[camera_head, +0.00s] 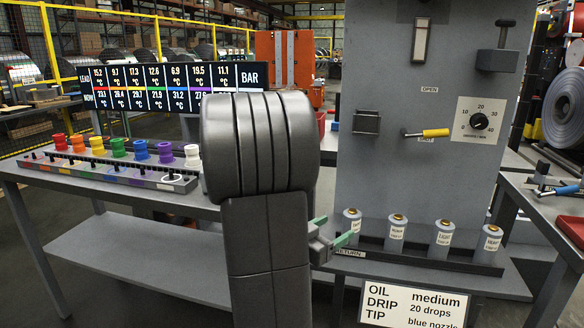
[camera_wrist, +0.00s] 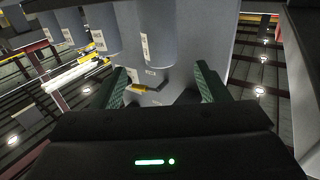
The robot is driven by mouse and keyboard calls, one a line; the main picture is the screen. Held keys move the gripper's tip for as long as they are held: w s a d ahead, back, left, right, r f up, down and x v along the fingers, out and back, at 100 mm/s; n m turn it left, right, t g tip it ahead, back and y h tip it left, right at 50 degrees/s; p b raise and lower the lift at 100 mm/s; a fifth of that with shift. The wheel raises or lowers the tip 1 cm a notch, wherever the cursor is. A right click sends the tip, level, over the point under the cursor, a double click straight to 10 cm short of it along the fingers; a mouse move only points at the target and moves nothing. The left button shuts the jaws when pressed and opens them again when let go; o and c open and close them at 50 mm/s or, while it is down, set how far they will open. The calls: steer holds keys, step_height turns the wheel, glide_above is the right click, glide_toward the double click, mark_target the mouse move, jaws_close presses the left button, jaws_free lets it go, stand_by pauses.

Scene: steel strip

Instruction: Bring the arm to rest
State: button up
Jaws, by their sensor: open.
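My gripper (camera_head: 332,231) is open, its two green-padded fingers apart at the left end of a row of grey bottles. The leftmost bottle (camera_head: 351,222) stands upright just right of the fingers; I cannot tell how wide the gap is. In the wrist view my open gripper (camera_wrist: 162,88) shows nothing clasped between its fingers. A bottle (camera_wrist: 157,35) appears upside down beyond the fingertips there, with several others to the left. My arm rises in the middle of the head view and hides part of the bench behind it.
The bottles stand along a dark rack (camera_head: 420,258) below a grey panel (camera_head: 375,165) with a dial (camera_head: 479,121) and a yellow-handled tool (camera_head: 434,133). A sign (camera_head: 413,305) hangs in front. Coloured pots (camera_head: 118,147) line the left bench, before a temperature display (camera_head: 170,86).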

mark_target(346, 223)
steer(key=x, duration=0.5)
steer(key=b+x, duration=0.1)
steer(key=x, duration=0.2)
steer(key=shift+w+f, duration=0.2)
steer(key=shift+f, duration=0.05)
steer(key=shift+d, duration=0.1)
steer(key=shift+r, duration=0.1)
